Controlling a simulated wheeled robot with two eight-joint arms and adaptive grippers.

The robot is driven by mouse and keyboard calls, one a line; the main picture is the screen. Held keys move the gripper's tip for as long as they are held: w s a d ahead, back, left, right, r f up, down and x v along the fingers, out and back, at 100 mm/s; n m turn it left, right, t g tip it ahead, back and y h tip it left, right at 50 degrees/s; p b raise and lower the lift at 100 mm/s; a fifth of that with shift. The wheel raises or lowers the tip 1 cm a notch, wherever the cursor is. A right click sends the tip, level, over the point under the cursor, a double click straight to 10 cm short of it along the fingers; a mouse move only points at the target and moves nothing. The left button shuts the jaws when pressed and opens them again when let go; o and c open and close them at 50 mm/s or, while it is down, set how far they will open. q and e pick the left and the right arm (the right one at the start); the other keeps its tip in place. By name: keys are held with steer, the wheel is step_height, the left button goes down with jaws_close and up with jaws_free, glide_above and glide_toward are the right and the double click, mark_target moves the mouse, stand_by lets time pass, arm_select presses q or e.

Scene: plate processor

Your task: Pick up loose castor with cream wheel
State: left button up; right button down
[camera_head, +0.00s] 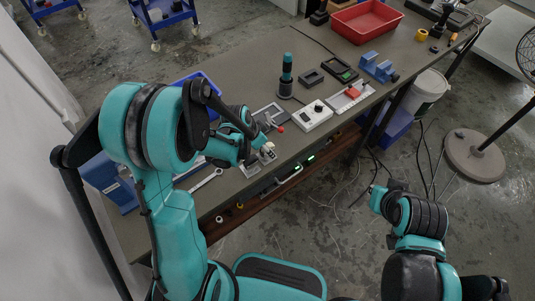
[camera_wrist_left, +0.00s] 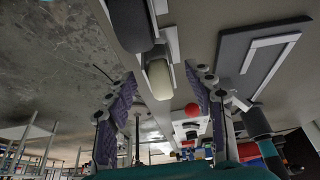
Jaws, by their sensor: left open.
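The loose castor's cream wheel (camera_wrist_left: 159,79) shows in the left wrist view, between the two fingers of my left gripper (camera_wrist_left: 162,74). The fingers are spread, with a visible gap on each side of the wheel. In the head view my left gripper (camera_head: 256,151) is low over the front edge of the bench, beside a small pale castor (camera_head: 267,149) that it partly hides. A dark grey rounded part (camera_wrist_left: 129,24) sits right by the cream wheel in the wrist view. My right gripper (camera_head: 380,199) is off the bench at right; its fingers are unclear.
A white control box (camera_head: 313,116), teal-topped tool (camera_head: 286,76) and red tray (camera_head: 366,20) stand farther along the bench. A wrench (camera_head: 206,180) lies near the front edge.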

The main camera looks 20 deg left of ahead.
arm_select(q)
steer(key=x, duration=0.2)
steer(key=shift+w+f+b, duration=0.15)
steer(key=shift+f+b, duration=0.15)
steer(key=shift+f, duration=0.05)
steer(key=shift+r, duration=0.15)
steer(key=c, duration=0.3)
jaws_close()
steer(key=shift+r, duration=0.1)
